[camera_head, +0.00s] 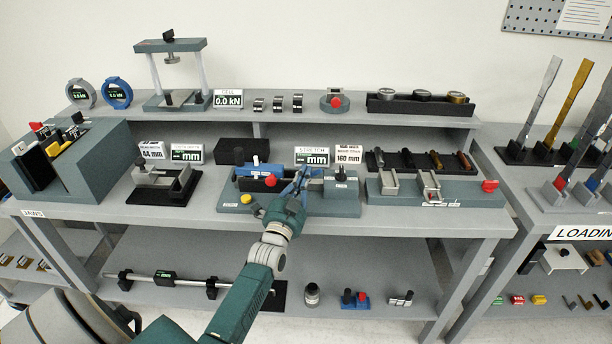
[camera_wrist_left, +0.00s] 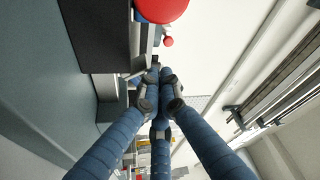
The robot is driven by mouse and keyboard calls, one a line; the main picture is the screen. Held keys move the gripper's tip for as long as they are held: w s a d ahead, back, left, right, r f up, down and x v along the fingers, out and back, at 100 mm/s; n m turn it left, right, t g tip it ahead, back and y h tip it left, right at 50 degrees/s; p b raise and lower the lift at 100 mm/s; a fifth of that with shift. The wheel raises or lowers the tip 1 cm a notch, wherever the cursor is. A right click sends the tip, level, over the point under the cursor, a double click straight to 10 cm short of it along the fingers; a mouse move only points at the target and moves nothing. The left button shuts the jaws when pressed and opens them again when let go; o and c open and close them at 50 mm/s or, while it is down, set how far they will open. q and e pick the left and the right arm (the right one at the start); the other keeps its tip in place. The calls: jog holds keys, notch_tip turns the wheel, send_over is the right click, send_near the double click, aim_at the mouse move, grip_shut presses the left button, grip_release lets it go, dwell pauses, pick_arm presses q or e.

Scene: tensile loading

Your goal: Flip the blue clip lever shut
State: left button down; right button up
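In the head view, the stretch fixture (camera_head: 330,206) stands on the bench's middle, with a blue part (camera_head: 262,170) along its back that looks like the blue clip. White and red knobs show at this part. My left gripper (camera_head: 301,180) is just right of the blue part, low over the fixture. In the left wrist view its blue fingers (camera_wrist_left: 158,78) come together at the tips, with nothing clearly held between them. A thin grey rod (camera_wrist_left: 134,75) and a red knob (camera_wrist_left: 162,8) are close beside the tips. Contact and the lever's position cannot be told. My right gripper is out of view.
A grey block with clamps (camera_head: 430,190) and a red knob (camera_head: 490,186) stands right of the fixture. A small vise (camera_head: 165,185) on a black base stands left. Display signs (camera_head: 311,156) stand behind. The bench's front strip is mostly clear.

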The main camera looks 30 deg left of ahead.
pick_arm(q)
jog(key=shift+a+f+n, duration=0.1)
jog(key=shift+a+n, duration=0.05)
jog(key=shift+n, duration=0.15)
jog(key=n, duration=0.1)
jog(key=n+y+b, duration=0.1)
jog(key=n, duration=0.1)
jog(key=shift+s+a+f+y, duration=0.15)
jog(key=shift+s+a+y, duration=0.15)
jog(key=shift+a, duration=0.05)
jog(key=shift+s+a+f+b, duration=0.15)
jog(key=shift+s+a+b, duration=0.15)
jog(key=shift+a, duration=0.15)
